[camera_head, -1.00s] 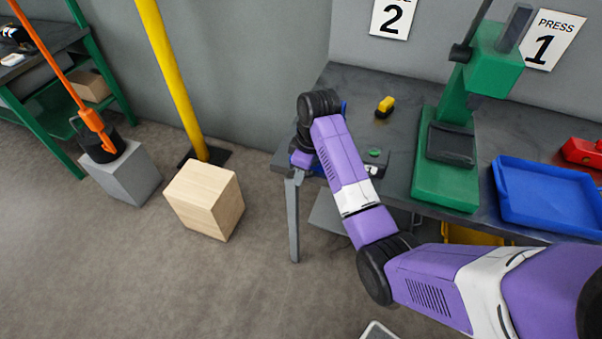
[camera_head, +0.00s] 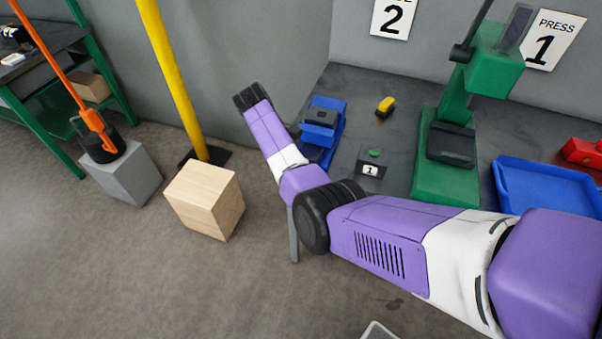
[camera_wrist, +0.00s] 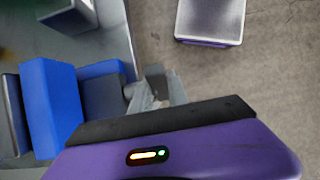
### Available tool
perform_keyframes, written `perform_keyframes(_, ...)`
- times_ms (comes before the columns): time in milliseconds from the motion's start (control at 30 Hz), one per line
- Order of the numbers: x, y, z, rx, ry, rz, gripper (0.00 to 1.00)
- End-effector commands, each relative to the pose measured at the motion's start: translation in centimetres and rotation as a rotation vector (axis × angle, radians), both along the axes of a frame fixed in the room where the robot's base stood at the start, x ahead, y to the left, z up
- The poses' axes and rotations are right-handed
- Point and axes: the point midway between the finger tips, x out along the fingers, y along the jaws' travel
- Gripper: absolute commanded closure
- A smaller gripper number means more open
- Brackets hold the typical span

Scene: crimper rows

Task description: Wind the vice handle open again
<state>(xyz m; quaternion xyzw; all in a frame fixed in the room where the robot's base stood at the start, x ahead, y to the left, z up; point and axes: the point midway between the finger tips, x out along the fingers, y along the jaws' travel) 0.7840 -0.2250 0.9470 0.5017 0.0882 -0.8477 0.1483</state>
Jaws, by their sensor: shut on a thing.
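The blue vice (camera_head: 328,114) stands on the left end of the grey workbench (camera_head: 400,92). In the wrist view the blue vice (camera_wrist: 50,103) fills the left side. My gripper (camera_wrist: 160,88) shows only as small grey finger parts beyond the dark edge of the hand, close beside the vice. It is shut on the vice handle, but the handle is mostly hidden and its angle cannot be told. In the head view my forearm hides the gripper and handle.
A wooden block (camera_head: 205,198) and a yellow post (camera_head: 172,75) stand left. Open floor lies in front.

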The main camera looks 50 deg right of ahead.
Motion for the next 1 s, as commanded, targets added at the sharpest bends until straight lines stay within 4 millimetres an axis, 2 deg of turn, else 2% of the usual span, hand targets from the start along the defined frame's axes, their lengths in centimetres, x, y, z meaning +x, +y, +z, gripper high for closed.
perform_keyframes(500,0.22,0.04,-0.7,-0.078,0.222,0.004,1.0)
perform_keyframes(1000,0.31,0.04,-0.69,-0.127,0.355,0.004,1.0)
